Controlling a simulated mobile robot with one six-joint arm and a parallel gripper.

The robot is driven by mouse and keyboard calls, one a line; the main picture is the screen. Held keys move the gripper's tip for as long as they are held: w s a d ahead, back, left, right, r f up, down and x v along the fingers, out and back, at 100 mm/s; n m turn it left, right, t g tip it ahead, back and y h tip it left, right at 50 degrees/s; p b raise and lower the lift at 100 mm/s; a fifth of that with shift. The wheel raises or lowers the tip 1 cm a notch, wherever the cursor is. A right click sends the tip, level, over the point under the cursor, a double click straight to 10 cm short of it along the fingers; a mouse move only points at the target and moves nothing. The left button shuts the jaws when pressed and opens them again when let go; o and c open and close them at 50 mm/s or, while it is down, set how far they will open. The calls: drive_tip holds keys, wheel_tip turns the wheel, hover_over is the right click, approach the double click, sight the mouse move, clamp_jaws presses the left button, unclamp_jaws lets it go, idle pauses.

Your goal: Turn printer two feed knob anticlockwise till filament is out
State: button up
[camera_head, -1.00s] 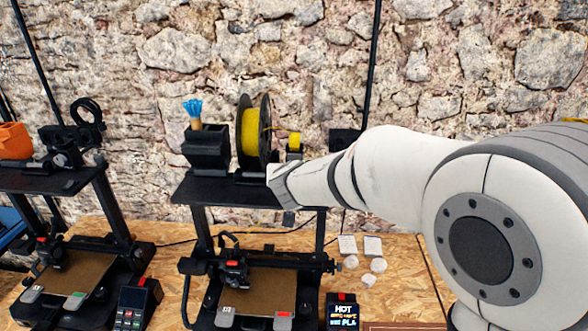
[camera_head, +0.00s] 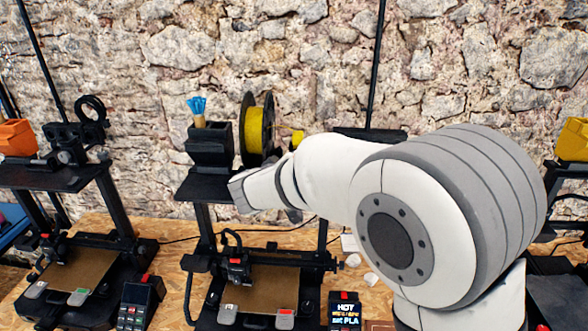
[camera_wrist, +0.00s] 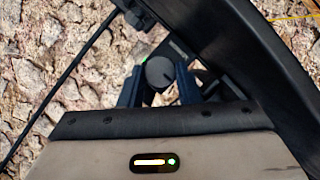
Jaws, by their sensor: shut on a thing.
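The dark round feed knob (camera_wrist: 160,72), with a line mark on its face, sits between the two fingers of my gripper (camera_wrist: 158,86) in the wrist view. The fingers are shut on it from both sides. A yellow filament spool (camera_head: 254,135) stands on top of that printer. A thin yellow line (camera_wrist: 290,18), perhaps filament, shows at the wrist view's upper right.
The middle printer's lit screen (camera_head: 344,312) reads HOT and PLA. A dark holder (camera_head: 210,148) with blue-tipped tools stands left of the spool. Another printer (camera_head: 85,265) stands to the left. A dark frame bar (camera_wrist: 265,65) passes close to my gripper.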

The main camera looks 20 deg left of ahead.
drive_tip(key=shift+a+n+h, duration=0.1)
drive_tip(key=shift+n+h, duration=0.2)
drive_tip(key=shift+n, duration=0.1)
idle(0.4)
drive_tip(key=o, duration=1)
drive_tip(key=shift+c, duration=0.2)
drive_tip(key=b+v, duration=0.1)
drive_tip(key=v, duration=0.6)
drive_tip(key=shift+s, duration=0.4)
